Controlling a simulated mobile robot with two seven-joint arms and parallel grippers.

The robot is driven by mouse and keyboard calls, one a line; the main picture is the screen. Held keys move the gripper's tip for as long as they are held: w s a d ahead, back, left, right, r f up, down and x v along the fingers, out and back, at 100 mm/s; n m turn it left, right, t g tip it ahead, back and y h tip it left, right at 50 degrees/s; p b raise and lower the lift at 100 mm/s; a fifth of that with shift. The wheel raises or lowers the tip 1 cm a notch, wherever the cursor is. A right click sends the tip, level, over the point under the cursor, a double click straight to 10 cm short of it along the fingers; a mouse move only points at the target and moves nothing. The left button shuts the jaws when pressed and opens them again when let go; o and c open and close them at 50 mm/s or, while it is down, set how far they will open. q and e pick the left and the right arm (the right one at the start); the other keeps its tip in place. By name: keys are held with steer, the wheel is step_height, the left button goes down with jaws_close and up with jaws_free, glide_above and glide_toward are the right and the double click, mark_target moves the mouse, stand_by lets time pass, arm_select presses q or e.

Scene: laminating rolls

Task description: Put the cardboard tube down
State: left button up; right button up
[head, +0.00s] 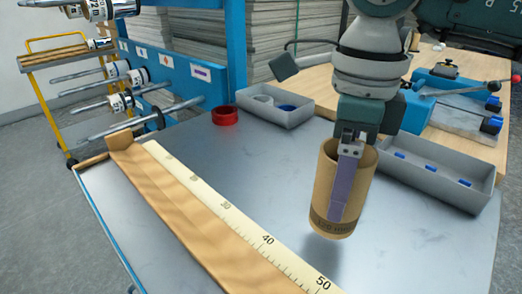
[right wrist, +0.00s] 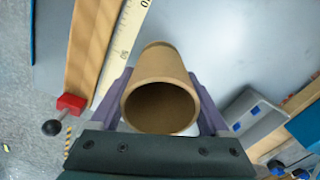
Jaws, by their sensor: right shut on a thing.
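The brown cardboard tube (head: 322,195) is upright, slightly tilted, above the grey metal table top (head: 250,170). A shadow below it in the head view suggests a gap to the surface. My right gripper (head: 345,185) is shut on the tube, with one purple finger showing on its near outer side. In the right wrist view the tube (right wrist: 160,95) sits between both fingers (right wrist: 160,105), its open end facing the camera. Print on the lower band is partly readable. My left gripper is in neither view.
A wooden ledge with a ruler (head: 230,222) runs along the table's left side. A red ring (head: 225,115) lies near the back, beside a grey bin (head: 283,117). Another grey bin (head: 420,178) with blue pieces stands to the right. The surface left of the tube is clear.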

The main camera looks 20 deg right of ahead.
steer(key=shift+f, duration=2.2)
steer(key=shift+f+b, duration=0.15)
steer(key=shift+b, duration=0.25)
steer(key=o, duration=1.2)
step_height(320, 180, up, 12)
steer(key=shift+r+p, duration=0.2)
steer(key=shift+p, duration=0.4)
